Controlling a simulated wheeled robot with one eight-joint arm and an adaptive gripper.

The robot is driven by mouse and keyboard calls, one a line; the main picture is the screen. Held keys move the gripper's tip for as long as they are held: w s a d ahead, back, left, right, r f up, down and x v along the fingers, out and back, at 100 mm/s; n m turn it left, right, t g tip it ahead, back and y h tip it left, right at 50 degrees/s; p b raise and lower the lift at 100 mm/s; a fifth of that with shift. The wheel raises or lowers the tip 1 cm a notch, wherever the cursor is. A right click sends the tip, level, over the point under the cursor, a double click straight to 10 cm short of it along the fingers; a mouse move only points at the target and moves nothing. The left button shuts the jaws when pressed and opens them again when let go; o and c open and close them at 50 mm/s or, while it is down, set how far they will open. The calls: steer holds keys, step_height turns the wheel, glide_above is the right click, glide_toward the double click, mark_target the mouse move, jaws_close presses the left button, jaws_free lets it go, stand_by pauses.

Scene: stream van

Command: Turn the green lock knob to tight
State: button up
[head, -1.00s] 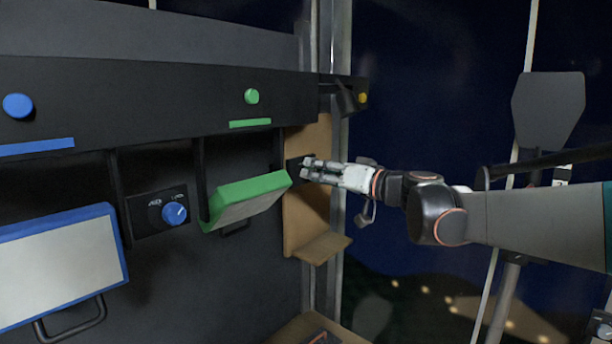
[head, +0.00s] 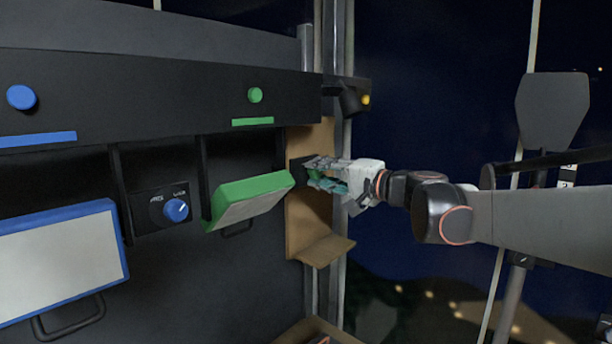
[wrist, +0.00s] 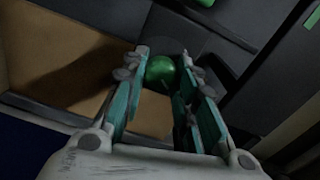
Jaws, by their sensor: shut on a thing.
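The green lock knob (wrist: 162,72) shows as a round green shape between my fingertips in the wrist view. In the head view it (head: 315,174) is mostly hidden by my fingers, at a dark plate right of the green-framed flap. My gripper (head: 318,172) reaches in from the right and is shut on the knob; its two teal-padded fingers also show in the wrist view (wrist: 165,75), one on each side of it. The knob's pointer and markings are hidden, so I cannot tell its setting.
A green-framed flap (head: 250,200) hangs tilted just left of my gripper. A brown board (head: 305,225) with a small ledge stands below the knob. A blue knob (head: 176,210) and a blue-framed panel (head: 60,265) are farther left. A green button (head: 255,95) is above.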

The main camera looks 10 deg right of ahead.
steer(key=shift+f+m, duration=0.1)
steer(key=shift+m, duration=0.9)
steer(key=o, duration=1.1)
steer(key=shift+d, duration=0.1)
